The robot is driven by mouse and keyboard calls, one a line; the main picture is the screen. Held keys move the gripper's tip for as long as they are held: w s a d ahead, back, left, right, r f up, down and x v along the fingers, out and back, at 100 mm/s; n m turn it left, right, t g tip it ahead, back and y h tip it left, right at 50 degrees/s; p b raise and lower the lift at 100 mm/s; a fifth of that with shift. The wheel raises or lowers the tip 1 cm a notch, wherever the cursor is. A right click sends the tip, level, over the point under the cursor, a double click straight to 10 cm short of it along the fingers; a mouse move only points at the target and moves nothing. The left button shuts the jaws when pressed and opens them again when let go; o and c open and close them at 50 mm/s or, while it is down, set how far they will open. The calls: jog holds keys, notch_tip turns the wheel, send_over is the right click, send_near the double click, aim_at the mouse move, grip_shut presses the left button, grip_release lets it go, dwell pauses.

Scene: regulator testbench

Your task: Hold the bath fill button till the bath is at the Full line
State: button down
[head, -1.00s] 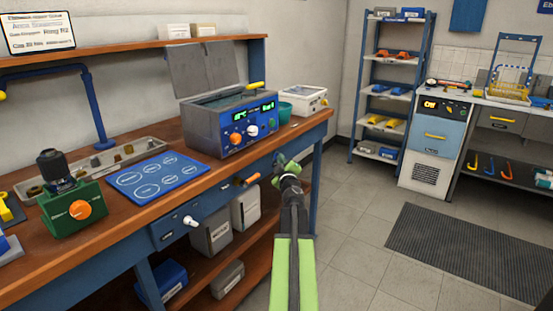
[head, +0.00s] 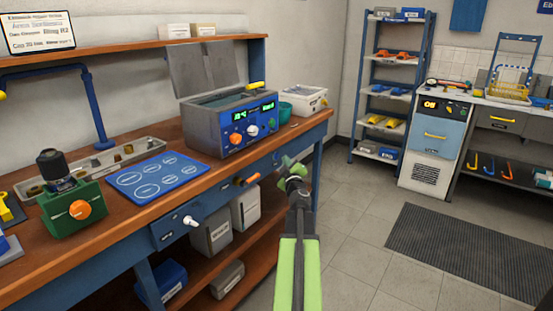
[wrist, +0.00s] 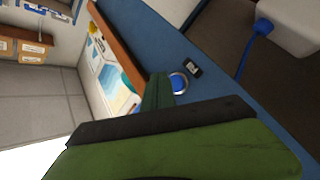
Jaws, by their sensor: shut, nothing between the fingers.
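The bath (head: 203,130) is a blue and grey box on the wooden bench, with its lid raised, knobs and a green-lit display on its front. Its water level and a Full line cannot be made out. In the wrist view, a round blue button (wrist: 178,83) with a pale ring sits on the blue bench front, beside a small dark label. My gripper (head: 291,172) is shut and empty in front of the bench's right end. In the wrist view, its green finger (wrist: 156,92) is close to the button and overlaps its edge; contact cannot be told.
An orange handle (head: 249,180) and a white handle (head: 190,221) stick out from the bench front. A green cup (head: 284,112) and a white box (head: 303,100) stand right of the bath. Floor to the right is open, with a dark mat (head: 470,250).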

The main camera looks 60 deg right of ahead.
jog(key=s, duration=0.4)
jog(key=shift+s, duration=0.2)
dwell(0.4)
